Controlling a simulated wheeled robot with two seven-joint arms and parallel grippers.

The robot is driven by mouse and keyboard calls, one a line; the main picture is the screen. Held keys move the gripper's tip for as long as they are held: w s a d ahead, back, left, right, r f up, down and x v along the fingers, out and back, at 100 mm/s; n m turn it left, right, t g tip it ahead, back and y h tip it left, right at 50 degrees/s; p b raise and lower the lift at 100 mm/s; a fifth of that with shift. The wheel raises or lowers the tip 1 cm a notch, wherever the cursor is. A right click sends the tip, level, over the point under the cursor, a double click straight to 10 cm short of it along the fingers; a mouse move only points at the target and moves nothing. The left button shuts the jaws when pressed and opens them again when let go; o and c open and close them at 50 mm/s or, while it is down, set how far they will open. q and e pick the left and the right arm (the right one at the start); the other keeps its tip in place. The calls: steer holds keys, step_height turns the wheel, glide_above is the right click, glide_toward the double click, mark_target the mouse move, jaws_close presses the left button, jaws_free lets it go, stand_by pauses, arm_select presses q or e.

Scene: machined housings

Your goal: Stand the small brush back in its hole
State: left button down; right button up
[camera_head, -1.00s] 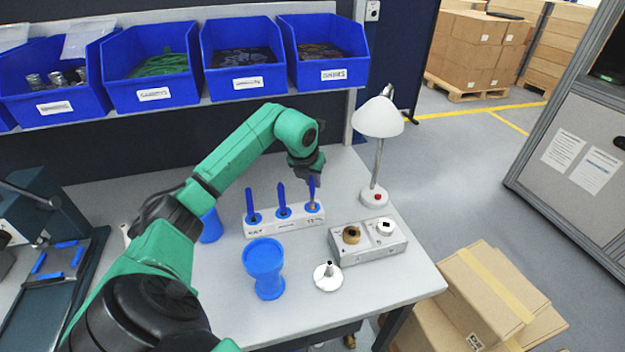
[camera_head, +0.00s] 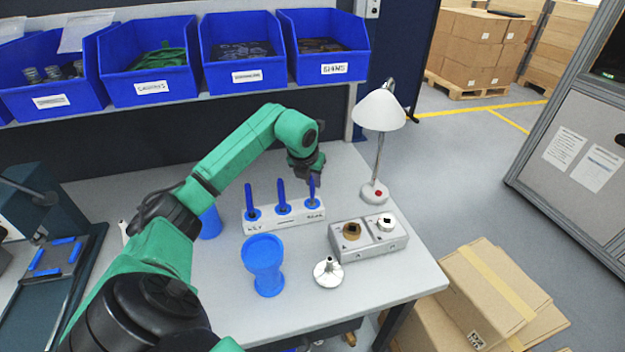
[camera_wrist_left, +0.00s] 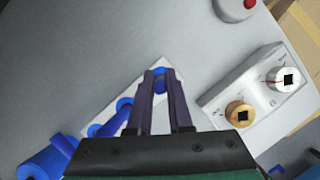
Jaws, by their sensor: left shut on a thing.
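A white rack (camera_head: 268,226) stands on the bench with three blue-handled brushes upright at it. The small brush (camera_head: 312,188) is at the rack's right-hand hole, upright. My left gripper (camera_head: 311,174) is shut on the top of its handle, above the rack. In the left wrist view, the fingers (camera_wrist_left: 160,78) close around the blue brush over the end of the rack (camera_wrist_left: 139,73). The middle brush (camera_head: 281,194) and the left brush (camera_head: 251,199) stand in their holes. How deep the small brush sits is hard to tell. My right gripper is out of view.
A grey fixture block (camera_head: 366,248) and a white lamp (camera_head: 379,112) are to the right. Blue bins (camera_head: 152,92) hang behind.

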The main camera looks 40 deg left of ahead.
arm_select(q)
steer(key=shift+f, duration=0.3)
stand_by(0.4)
steer(key=c, duration=0.8)
jaws_free()
steer(key=shift+o, duration=0.2)
steer(key=b+v, duration=0.2)
steer(key=v, duration=1.2)
steer(key=shift+r, duration=0.25)
